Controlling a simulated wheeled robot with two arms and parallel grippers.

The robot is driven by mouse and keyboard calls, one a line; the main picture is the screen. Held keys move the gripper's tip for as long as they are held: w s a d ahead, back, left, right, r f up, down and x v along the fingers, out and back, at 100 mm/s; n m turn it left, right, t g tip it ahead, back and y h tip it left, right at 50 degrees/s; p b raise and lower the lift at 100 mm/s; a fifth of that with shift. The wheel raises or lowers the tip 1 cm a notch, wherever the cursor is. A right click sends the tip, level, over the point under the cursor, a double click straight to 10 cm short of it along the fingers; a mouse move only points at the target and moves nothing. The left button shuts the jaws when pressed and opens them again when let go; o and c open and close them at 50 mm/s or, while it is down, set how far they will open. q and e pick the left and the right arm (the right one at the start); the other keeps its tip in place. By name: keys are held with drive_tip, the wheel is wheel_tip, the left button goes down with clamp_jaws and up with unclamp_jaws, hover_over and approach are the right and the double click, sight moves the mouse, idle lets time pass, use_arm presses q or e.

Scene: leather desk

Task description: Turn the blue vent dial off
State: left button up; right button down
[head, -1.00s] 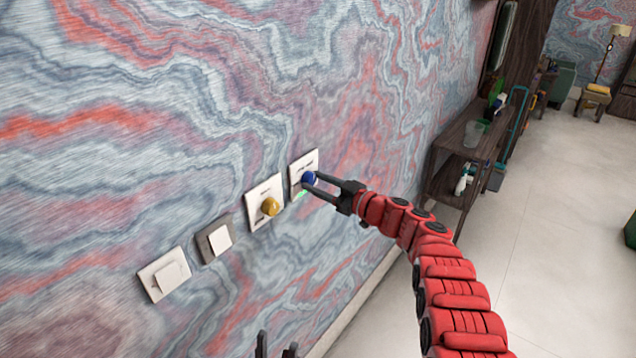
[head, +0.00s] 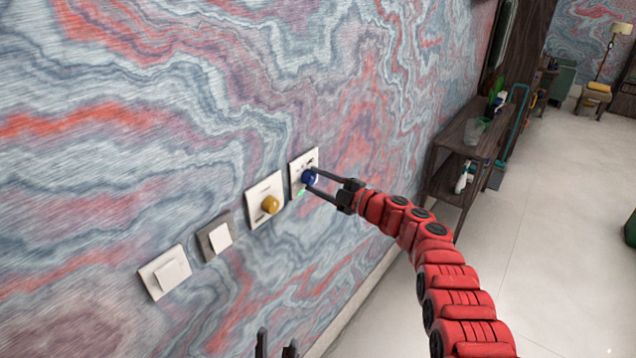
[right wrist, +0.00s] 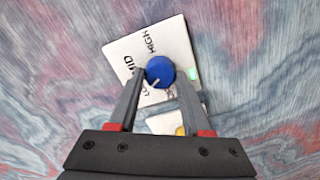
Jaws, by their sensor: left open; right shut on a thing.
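The blue vent dial (head: 309,177) sits on a white plate (head: 296,163) on the wall. My right gripper (head: 311,180) is shut on it, one finger on each side. In the right wrist view the dial (right wrist: 160,72) is between the fingertips (right wrist: 161,73). A pale pointer mark on the dial points down and left in that view, towards a label partly hidden by a finger. HIGH and MID are readable on the plate (right wrist: 172,38). A green light (right wrist: 191,73) shows beside the dial. My left gripper (head: 277,344) is open and empty at the bottom edge.
A yellow knob (head: 271,204) on its own white plate (head: 262,190) is just left of the blue dial. Two switches (head: 219,236) (head: 167,275) are farther left. A dark wood shelf (head: 452,150) stands along the wall at right.

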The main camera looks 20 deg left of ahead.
drive_tip(key=n+b, duration=0.1)
drive_tip(key=n, duration=0.2)
drive_tip(key=shift+f+n, duration=0.1)
drive_tip(key=shift+n, duration=0.3)
drive_tip(key=n+b, duration=0.2)
drive_tip(key=shift+f+n, duration=0.15)
drive_tip(key=shift+n, duration=0.25)
drive_tip(key=shift+f+n+b, duration=0.1)
drive_tip(key=shift+n+b, duration=1.05)
drive_tip(key=shift+n, duration=0.05)
drive_tip(key=shift+r+n+b, duration=0.2)
drive_tip(key=shift+n+b, duration=1.25)
drive_tip(key=shift+n, duration=0.05)
drive_tip(key=shift+c, duration=1.7)
unclamp_jaws()
drive_tip(key=shift+d, duration=0.1)
